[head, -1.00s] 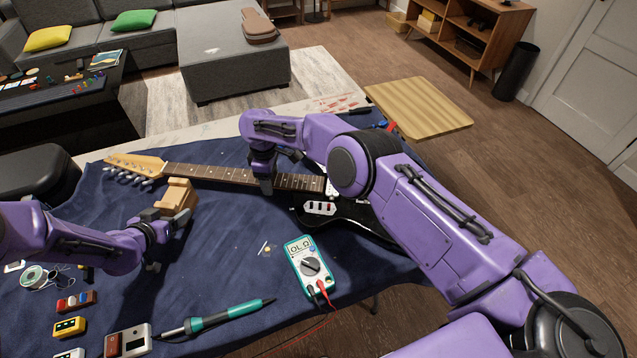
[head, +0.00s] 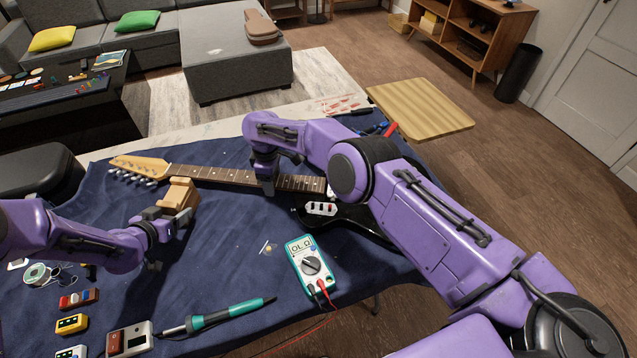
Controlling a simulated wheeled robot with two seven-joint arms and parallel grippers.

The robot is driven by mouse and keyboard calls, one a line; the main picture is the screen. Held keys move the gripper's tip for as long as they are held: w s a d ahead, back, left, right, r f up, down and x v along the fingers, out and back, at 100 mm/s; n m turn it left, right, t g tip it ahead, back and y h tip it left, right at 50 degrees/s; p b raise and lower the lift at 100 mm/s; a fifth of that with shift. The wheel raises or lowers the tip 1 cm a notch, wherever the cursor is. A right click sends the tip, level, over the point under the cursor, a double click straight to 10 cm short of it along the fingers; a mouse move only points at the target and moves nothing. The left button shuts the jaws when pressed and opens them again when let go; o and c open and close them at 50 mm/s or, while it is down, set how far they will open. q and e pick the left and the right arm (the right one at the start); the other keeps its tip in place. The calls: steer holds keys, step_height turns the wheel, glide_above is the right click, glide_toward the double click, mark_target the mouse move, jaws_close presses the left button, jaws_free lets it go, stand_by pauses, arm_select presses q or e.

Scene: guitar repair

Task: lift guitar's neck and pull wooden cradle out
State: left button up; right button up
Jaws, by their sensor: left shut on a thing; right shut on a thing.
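The electric guitar lies across the blue cloth, with its wooden headstock (head: 138,167) at the left and its neck (head: 216,173) running right. Its black body (head: 345,218) is partly hidden behind my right arm. My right gripper (head: 267,184) is shut on the guitar's neck near the middle of the fretboard. The wooden cradle (head: 181,192) is a light brown block on the near side of the neck. My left gripper (head: 168,222) is shut on the cradle from its near left side. The exact finger contact is small and partly hidden in both places.
A teal multimeter (head: 310,264) with red and black leads lies in front of the guitar. A soldering iron (head: 225,316) and several small boxes lie at the near left. A black case (head: 38,172) is at the left. The cloth (head: 215,260) between them is mostly clear.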

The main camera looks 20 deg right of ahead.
mark_target(168, 201)
steer(key=shift+s+f, duration=0.2)
steer(key=shift+f, duration=0.15)
steer(key=o, duration=1.3)
arm_select(q)
steer(key=shift+w+d, duration=0.1)
steer(key=shift+w, duration=0.05)
arm_select(e)
steer(key=shift+o, duration=1)
steer(key=shift+w+d, duration=0.1)
steer(key=shift+r, duration=4.6)
arm_select(q)
steer(key=shift+r+p, duration=2.15)
steer(key=shift+r, duration=0.4)
arm_select(e)
step_height(168, 201, up, 4)
steer(key=shift+r, duration=0.1)
